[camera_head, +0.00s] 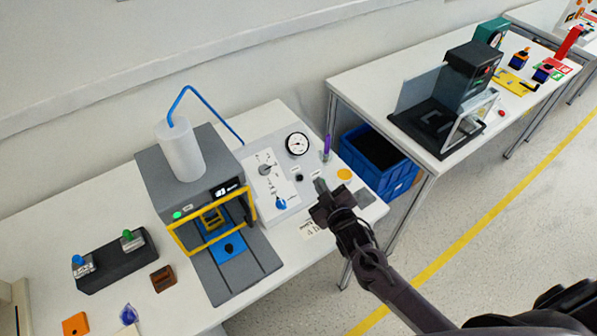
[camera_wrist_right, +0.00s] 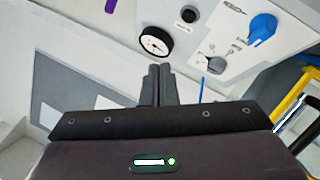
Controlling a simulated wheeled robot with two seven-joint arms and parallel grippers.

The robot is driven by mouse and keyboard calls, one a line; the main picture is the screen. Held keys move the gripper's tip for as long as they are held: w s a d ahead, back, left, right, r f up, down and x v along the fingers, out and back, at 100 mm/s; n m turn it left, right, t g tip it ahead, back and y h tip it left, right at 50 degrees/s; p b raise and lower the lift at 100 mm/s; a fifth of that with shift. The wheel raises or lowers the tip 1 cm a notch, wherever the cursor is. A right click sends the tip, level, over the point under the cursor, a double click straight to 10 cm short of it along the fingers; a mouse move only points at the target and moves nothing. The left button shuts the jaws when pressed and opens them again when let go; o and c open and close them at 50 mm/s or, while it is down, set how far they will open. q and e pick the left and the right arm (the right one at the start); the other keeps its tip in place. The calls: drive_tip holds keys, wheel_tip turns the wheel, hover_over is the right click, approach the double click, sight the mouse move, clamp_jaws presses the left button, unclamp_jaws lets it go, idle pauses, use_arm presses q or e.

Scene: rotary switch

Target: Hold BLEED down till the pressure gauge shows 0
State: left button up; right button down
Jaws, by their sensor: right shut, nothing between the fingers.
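A light grey control panel (camera_head: 268,150) stands on the near table. It carries the round pressure gauge (camera_head: 297,144), white with a black rim; its needle is too small to read surely. Below the gauge is a black push button (camera_head: 299,177), which also shows in the right wrist view (camera_wrist_right: 188,14); its label is illegible, so I cannot confirm it is BLEED. My right gripper (camera_head: 320,186) is shut and empty, right of the button in the head view. In the wrist view its fingers (camera_wrist_right: 158,85) appear below the gauge (camera_wrist_right: 156,42), apart from the button. My left gripper is out of view.
A blue knob (camera_head: 281,203) and a grey rotary knob (camera_head: 265,168) sit on the panel. A press with a yellow frame (camera_head: 187,240) stands left of it. A purple upright item (camera_head: 327,147) stands near the gauge. A blue crate (camera_head: 398,178) is right of the table.

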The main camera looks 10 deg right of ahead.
sight(300, 178)
drive_tip(key=shift+w+r+n+t, duration=0.2)
drive_tip(key=shift+w+r+t, duration=0.05)
drive_tip(key=shift+r, duration=0.25)
drive_tip(key=shift+w+r+n+t, duration=0.2)
drive_tip(key=shift+w+r+t, duration=0.05)
drive_tip(key=shift+r, duration=0.2)
drive_tip(key=w+f+b, duration=0.1)
drive_tip(key=f+b, duration=0.1)
drive_tip(key=w+a+f+b, duration=0.1)
drive_tip(key=f+b, duration=0.1)
drive_tip(key=b, duration=0.1)
drive_tip(key=w+f+b, duration=0.2)
drive_tip(key=shift+w+a, duration=0.1)
drive_tip(key=shift+a, duration=0.15)
drive_tip(key=shift+w+a+f+b, duration=0.25)
drive_tip(key=shift+w+f+b, duration=0.25)
drive_tip(key=shift+b, duration=0.4)
drive_tip(key=shift+r, duration=0.1)
drive_tip(key=shift+w, duration=0.1)
idle(0.5)
drive_tip(key=shift+w+a+f+b, duration=0.1)
drive_tip(key=shift+w+f+b, duration=0.1)
drive_tip(key=shift+f+b, duration=0.15)
